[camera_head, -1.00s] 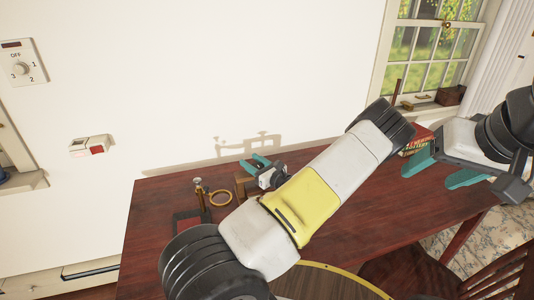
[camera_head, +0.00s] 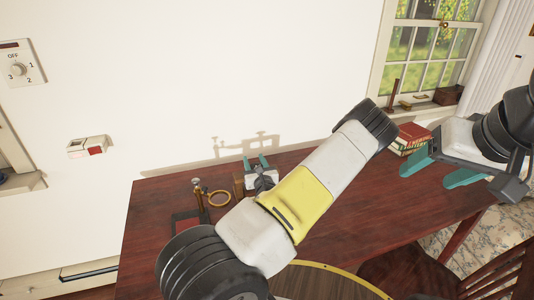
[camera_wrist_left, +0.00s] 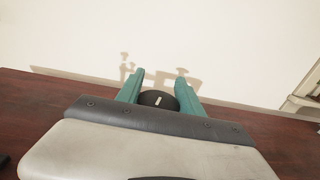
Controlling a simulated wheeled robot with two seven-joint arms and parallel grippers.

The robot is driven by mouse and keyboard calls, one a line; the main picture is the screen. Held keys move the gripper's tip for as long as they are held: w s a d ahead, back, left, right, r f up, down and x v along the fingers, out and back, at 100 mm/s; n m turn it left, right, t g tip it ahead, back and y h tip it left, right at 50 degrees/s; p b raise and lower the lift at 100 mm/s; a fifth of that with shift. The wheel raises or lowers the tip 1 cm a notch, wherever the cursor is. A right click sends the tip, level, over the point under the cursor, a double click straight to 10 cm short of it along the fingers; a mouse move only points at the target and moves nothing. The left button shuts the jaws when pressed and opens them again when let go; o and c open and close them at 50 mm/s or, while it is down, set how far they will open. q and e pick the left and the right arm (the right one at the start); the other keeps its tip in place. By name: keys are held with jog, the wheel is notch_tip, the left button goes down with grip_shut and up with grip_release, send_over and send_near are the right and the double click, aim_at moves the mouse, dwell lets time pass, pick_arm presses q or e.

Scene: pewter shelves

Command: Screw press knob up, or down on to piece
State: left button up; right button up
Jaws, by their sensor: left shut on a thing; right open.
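The press knob (camera_wrist_left: 158,101) is a dark round disc with a white mark, between the teal fingers of my left gripper (camera_wrist_left: 159,84) in the left wrist view. My left gripper (camera_head: 256,161) is shut on it above the far part of the table in the head view. There the knob is hidden by the gripper. A brass-coloured upright part (camera_head: 239,185), possibly of the press frame, shows just left of the gripper. Most of the press and any piece under it are hidden behind my left arm. My right gripper (camera_head: 428,177) is open and empty at the right.
Red books (camera_head: 410,138) lie behind my right gripper. A wall (camera_head: 270,70) is close behind the table. A chair (camera_head: 430,270) stands at front right.

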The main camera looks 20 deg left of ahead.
pick_arm(q)
jog(key=m+t+h, duration=0.1)
jog(key=m+h, duration=0.2)
jog(key=h, duration=0.1)
jog(key=d+m+t+h, duration=0.1)
jog(key=m+h, duration=0.1)
jog(key=h, duration=0.1)
jog(key=shift+w+d+m+t+h, duration=0.15)
jog(key=shift+w+m+t+h, duration=0.05)
jog(key=shift+m+t+h, duration=0.2)
jog(key=shift+d+m+h, duration=0.15)
jog(key=shift+m+h, duration=0.35)
jog(key=shift+h, duration=0.4)
jog(key=shift+r, duration=0.1)
jog(key=o, duration=1.4)
jog(key=s, duration=0.6)
jog(key=shift+s+f, duration=0.25)
jog(key=shift+s+r, duration=0.2)
jog(key=shift+s, duration=0.4)
